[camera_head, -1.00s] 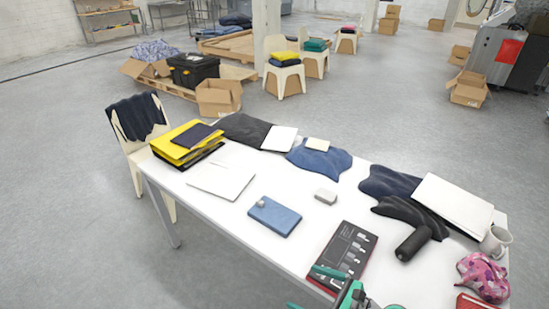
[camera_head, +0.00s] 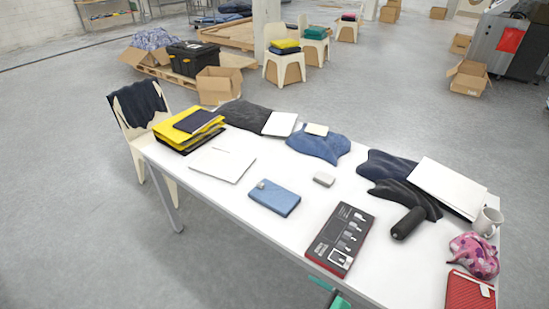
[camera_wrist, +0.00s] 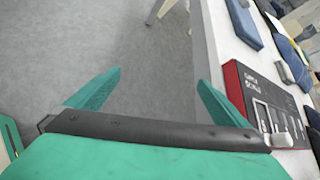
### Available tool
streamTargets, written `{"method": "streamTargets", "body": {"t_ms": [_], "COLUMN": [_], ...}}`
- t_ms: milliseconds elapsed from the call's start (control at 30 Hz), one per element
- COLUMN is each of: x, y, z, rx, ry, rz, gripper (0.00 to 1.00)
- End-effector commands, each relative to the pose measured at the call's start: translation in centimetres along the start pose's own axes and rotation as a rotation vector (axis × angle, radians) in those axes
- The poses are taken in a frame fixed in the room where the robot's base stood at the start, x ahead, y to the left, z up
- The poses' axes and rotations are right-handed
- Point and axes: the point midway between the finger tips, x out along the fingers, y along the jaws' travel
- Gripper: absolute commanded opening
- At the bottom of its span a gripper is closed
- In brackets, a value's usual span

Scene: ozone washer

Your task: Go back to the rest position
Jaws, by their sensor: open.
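My gripper (camera_wrist: 160,97) shows in the wrist view with its two green fingers spread wide apart and nothing between them. It points down past the front edge of the white table, with grey floor beyond the fingers. In the head view only a small green part of my arm or gripper (camera_head: 334,296) shows at the bottom edge, in front of the table. The dark box with a red side (camera_head: 340,239) lies on the table near that edge; in the wrist view it (camera_wrist: 262,100) is just right of the right finger.
The white table (camera_head: 225,195) holds a blue case (camera_head: 275,197), yellow folders (camera_head: 190,130), dark cloths, a white mug (camera_head: 487,222), a pink cloth (camera_head: 474,255) and a red item (camera_head: 470,291). A chair (camera_head: 140,120) stands at its left end. Floor in front is clear.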

Motion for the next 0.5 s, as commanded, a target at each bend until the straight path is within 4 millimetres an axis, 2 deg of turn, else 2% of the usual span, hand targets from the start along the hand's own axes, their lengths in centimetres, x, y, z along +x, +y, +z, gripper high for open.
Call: {"method": "streamTargets", "body": {"t_ms": [33,200,333,500], "x": [0.1,-0.5,-1.7,-4.2], "y": [1.6,5.5,8.1,11.2], "z": [-1.1,-3.9,-5.2,-5.4], "rx": [-0.053,-0.305,-0.519,-0.819], "ry": [0.044,0.198,0.308,0.436], "rz": [-0.014,-0.074,-0.104,-0.126], "gripper": [1.0,1.0,1.0,1.0]}}
